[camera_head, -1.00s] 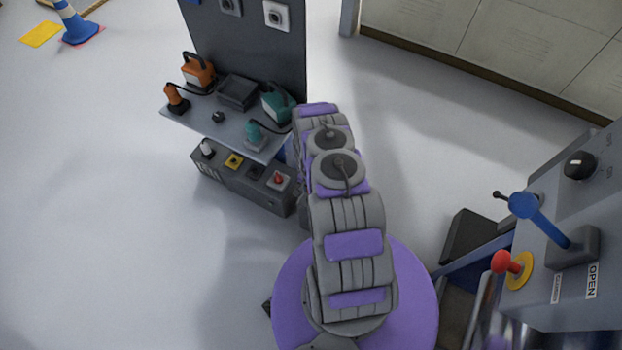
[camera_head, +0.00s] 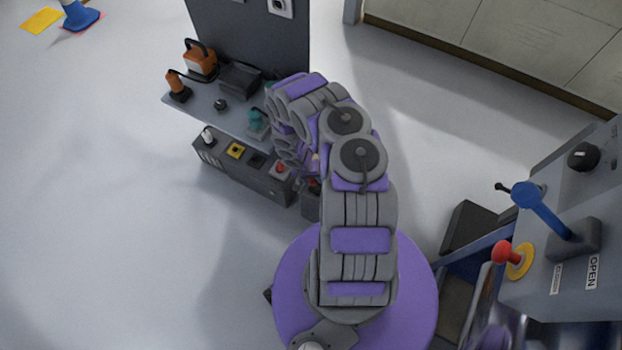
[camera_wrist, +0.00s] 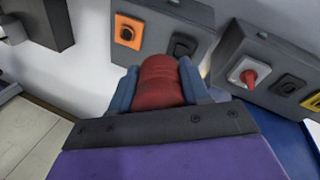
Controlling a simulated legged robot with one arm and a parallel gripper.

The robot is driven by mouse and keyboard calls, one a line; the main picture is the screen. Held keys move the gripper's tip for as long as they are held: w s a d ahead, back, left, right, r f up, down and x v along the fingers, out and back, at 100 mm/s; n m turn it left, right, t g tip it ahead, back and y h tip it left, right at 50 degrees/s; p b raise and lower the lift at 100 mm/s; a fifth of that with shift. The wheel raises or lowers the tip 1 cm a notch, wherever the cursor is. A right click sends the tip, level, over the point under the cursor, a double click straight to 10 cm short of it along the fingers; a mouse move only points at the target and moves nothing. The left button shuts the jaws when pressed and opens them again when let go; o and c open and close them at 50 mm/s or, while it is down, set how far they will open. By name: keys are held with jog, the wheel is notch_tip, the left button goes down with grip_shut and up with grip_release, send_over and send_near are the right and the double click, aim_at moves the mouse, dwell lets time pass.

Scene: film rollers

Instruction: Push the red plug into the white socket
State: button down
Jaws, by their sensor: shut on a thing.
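My gripper (camera_wrist: 160,88) is shut on the red plug (camera_wrist: 160,72), which fills the space between its two blue-grey fingers in the wrist view. The plug points away from the wrist camera, and its front end is hidden. In the head view my arm covers most of the gripper. A white socket (camera_head: 281,7) is on the upright dark panel (camera_head: 250,45) at the top, partly cut by the frame edge. I do not see that socket in the wrist view. The plug is apart from it.
A low grey box in the wrist view carries a red knob on a white plate (camera_wrist: 248,72). Another box has an orange-plated socket (camera_wrist: 128,30) and a dark one (camera_wrist: 183,45). A shelf (camera_head: 222,122) holds orange and teal tools. A lever console (camera_head: 565,235) stands right.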

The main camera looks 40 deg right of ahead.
jog(key=d+r+n+h, duration=0.3)
jog(key=d+r+h, duration=0.2)
jog(key=r, duration=0.9)
jog(key=d+r+n+h, duration=0.3)
jog(key=d+r+h, duration=0.15)
jog(key=r, duration=0.85)
jog(key=n+t+h, duration=0.5)
jog(key=n+t, duration=0.2)
jog(key=t, duration=0.2)
send_near(278, 3)
jog(key=shift+y, duration=0.25)
jog(key=shift+x, duration=2.7)
jog(key=shift+s+r, duration=0.1)
jog(key=shift+s, duration=0.05)
jog(key=shift+b, duration=1.05)
jog(key=shift+w+d, duration=0.25)
jog(key=shift+d, duration=0.4)
